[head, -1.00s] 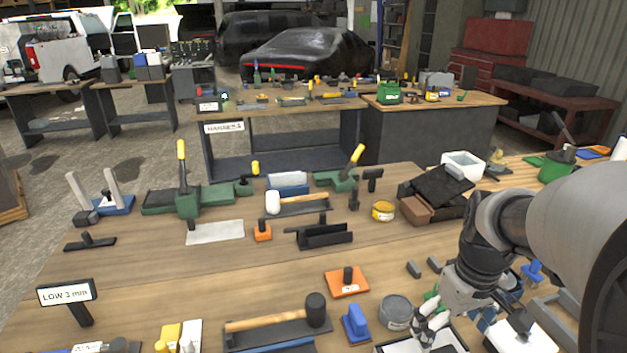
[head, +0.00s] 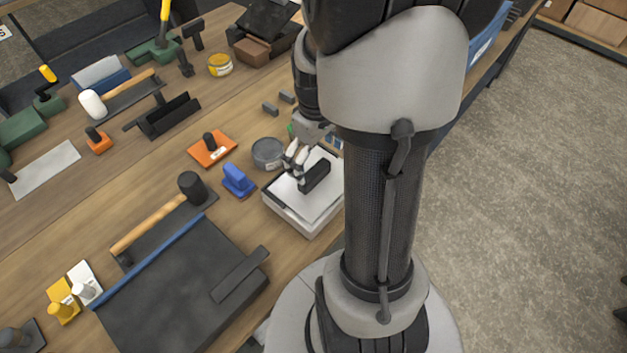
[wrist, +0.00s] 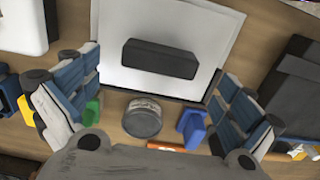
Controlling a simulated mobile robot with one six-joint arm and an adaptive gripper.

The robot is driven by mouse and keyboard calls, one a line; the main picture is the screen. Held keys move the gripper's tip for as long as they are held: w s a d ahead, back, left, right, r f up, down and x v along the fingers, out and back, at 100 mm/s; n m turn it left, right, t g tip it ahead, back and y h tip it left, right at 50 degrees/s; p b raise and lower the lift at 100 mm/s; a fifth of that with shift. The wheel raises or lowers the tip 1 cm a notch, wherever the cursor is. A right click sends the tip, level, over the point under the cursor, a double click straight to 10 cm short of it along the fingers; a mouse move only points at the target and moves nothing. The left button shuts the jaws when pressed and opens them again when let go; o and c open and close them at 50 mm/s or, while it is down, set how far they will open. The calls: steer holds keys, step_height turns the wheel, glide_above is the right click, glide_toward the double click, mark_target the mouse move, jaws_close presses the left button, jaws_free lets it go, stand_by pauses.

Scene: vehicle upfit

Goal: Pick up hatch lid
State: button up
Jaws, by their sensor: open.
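The hatch lid (head: 290,197) looks like a flat white panel with a black bar handle (head: 314,176) on top, lying on a shallow white box at the table edge. In the wrist view the white lid (wrist: 115,78) fills the top middle, with its black handle (wrist: 160,59) lying crosswise and unheld. My gripper (head: 297,172) is over the lid beside the handle. In the wrist view my gripper (wrist: 155,98) is open, its blue-grey fingers wide apart and nothing between them gripped. My arm hides the lid's right side in the head view.
A grey round tin (head: 268,153), a blue block with a grip (head: 238,180) and an orange plate (head: 212,150) stand close left of the lid. Open floor (head: 540,200) is to the right.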

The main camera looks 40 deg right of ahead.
mark_target(314, 170)
step_height(314, 170, down, 6)
steer(key=shift+w+f+b, duration=0.15)
steer(key=shift+f+b, duration=0.1)
steer(key=shift+b, duration=0.95)
steer(key=shift+r, duration=0.1)
steer(key=c, duration=1.5)
